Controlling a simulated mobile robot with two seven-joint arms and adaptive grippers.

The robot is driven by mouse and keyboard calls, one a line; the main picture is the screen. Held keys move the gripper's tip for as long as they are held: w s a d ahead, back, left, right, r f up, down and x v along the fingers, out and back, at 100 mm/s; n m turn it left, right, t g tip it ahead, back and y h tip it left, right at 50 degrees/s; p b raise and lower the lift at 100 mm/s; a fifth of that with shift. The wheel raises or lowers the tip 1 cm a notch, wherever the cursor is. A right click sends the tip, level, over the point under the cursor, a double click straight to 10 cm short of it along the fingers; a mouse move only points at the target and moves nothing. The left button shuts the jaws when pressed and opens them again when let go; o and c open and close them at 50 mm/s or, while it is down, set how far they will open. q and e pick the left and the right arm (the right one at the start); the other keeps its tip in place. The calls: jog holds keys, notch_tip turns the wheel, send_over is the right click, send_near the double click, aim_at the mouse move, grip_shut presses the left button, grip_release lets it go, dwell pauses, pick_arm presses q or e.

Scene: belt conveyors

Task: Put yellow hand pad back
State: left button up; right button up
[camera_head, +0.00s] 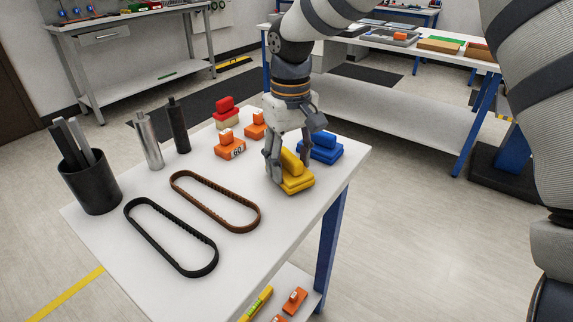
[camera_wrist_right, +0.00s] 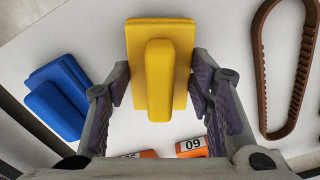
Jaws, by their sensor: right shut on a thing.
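The yellow hand pad (camera_head: 295,182), a flat base with a raised grip bar, is at the right part of the white table (camera_head: 262,268), on its top or just above it; I cannot tell which. My right gripper (camera_head: 286,172) points down with its fingers on both sides of the pad and is shut on it. In the right wrist view the yellow pad (camera_wrist_right: 160,65) lies between the fingertips of my right gripper (camera_wrist_right: 162,90). My left gripper is not in view.
A blue hand pad (camera_head: 322,149) sits close behind the yellow one. Red (camera_head: 225,106) and orange pieces (camera_head: 230,149) stand left of the gripper. Brown (camera_head: 215,201) and black belts (camera_head: 170,237), a silver cylinder (camera_head: 149,140), a dark cylinder (camera_head: 178,125) and a black cup (camera_head: 90,187) occupy the left.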

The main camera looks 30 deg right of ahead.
jog(key=shift+s+a+f, duration=0.1)
jog(key=shift+s+f, duration=0.2)
jog(key=shift+s, duration=0.2)
jog(key=shift+r, duration=0.2)
jog(key=shift+w+f, duration=0.1)
jog(key=shift+w, duration=0.15)
jog(key=o, duration=0.8)
jog(key=shift+w+f, duration=0.1)
jog(key=shift+w, duration=0.1)
jog(key=o, duration=0.3)
jog(key=shift+s, duration=0.2)
jog(key=shift+w, duration=0.1)
